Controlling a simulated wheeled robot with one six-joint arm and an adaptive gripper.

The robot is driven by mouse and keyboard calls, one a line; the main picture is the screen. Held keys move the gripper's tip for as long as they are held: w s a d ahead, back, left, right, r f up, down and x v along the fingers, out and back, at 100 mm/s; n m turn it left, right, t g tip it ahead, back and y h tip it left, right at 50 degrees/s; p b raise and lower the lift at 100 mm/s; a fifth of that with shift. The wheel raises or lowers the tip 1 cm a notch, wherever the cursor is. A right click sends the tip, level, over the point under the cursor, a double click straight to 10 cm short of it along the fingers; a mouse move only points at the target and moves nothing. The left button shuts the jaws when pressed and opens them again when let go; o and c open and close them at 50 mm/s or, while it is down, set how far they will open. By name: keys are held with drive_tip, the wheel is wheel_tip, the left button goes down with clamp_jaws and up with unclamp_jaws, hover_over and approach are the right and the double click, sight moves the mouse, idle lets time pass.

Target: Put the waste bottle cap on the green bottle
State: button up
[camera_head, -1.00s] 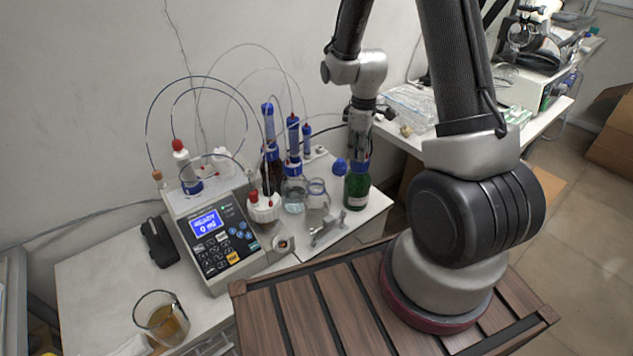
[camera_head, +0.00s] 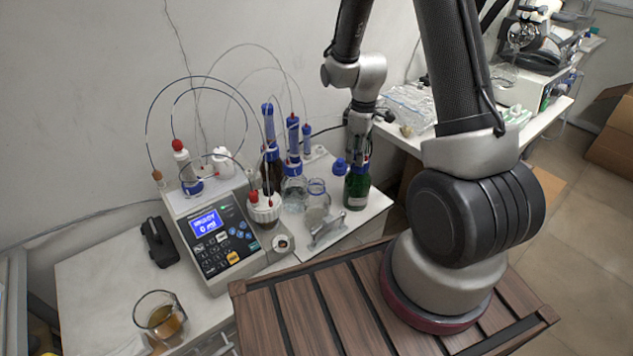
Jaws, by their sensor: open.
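The green bottle (camera_head: 356,190) stands upright at the right rear of the bench, right of the clear glass bottles. A blue cap (camera_head: 363,166) shows at its mouth, directly under my gripper. I cannot tell whether it is fully seated. A second blue, round piece (camera_head: 340,166) shows just left of the bottle's neck; I cannot tell what it is joined to. My gripper (camera_head: 359,152) points down over the green bottle and is open. Its fingers are small and dark in this view, and their contact with the cap cannot be made out.
Clear bottles (camera_head: 317,198) and a brown bottle (camera_head: 271,172) with blue dispensers and tubing stand close left. A metal handle-like piece (camera_head: 328,232) lies in front. The titrator (camera_head: 217,240) and a beaker of amber liquid (camera_head: 161,318) are further left. The wall is behind.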

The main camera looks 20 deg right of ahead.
drive_tip(key=shift+r, duration=0.1)
idle(0.3)
wheel_tip(320, 180, up, 8)
idle(1.7)
wheel_tip(320, 180, up, 12)
drive_tip(key=s+r+m+t, duration=0.2)
drive_tip(key=s+r+m, duration=0.2)
drive_tip(key=s, duration=0.7)
drive_tip(key=s+r+m+t, duration=0.2)
drive_tip(key=s+r+m, duration=0.3)
drive_tip(key=s, duration=0.7)
drive_tip(key=shift+r+m, duration=0.3)
drive_tip(key=shift+r, duration=0.05)
